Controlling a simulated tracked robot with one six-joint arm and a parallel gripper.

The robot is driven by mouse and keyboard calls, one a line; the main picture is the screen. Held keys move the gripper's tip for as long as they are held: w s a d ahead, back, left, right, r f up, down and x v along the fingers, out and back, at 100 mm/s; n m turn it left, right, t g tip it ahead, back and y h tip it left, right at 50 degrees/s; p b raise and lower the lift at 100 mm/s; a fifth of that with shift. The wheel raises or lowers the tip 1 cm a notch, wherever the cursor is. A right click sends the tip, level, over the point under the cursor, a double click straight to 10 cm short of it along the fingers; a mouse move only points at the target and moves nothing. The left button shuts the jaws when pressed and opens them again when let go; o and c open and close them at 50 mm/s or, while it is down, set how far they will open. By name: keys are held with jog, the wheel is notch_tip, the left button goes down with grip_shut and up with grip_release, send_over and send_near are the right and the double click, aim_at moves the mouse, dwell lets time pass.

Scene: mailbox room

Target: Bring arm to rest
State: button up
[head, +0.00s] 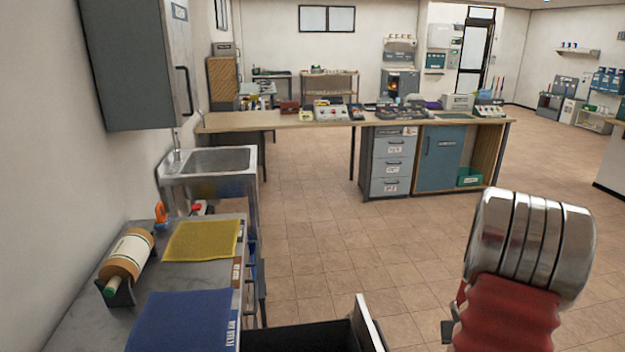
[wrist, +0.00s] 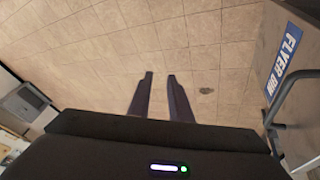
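My gripper (wrist: 160,80) shows in the wrist view as two dark fingers with a clear gap between them. Nothing is between the fingers, and tiled floor lies beyond them. My arm (head: 530,240) rises at the lower right of the head view, with a silver ringed joint above a red ribbed sleeve. The gripper itself cannot be made out in the head view.
An open drawer (head: 366,325) juts out at the bottom of the head view. A counter at left holds a blue mat (head: 180,322), yellow mat (head: 202,240) and roll (head: 127,255). A panel labelled "FLYER BIN" (wrist: 284,58) stands right in the wrist view. Mid-room floor is clear.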

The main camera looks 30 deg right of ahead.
jog(key=a+r+n+t+y, duration=0.1)
jog(key=a+r+n, duration=0.1)
jog(key=a+r, duration=0.7)
jog(key=w+a+r+n+t+y, duration=0.1)
jog(key=a+r, duration=0.9)
jog(key=a, duration=1.4)
jog(key=w+a+r+n+t+y, duration=0.1)
jog(key=a+r+n, duration=0.4)
jog(key=a, duration=1.2)
notch_tip(320, 180, up, 4)
jog(key=shift+w+r+t+y, duration=0.2)
jog(key=shift+t+y, duration=0.4)
jog(key=shift+y, duration=0.3)
jog(key=shift+a, duration=0.1)
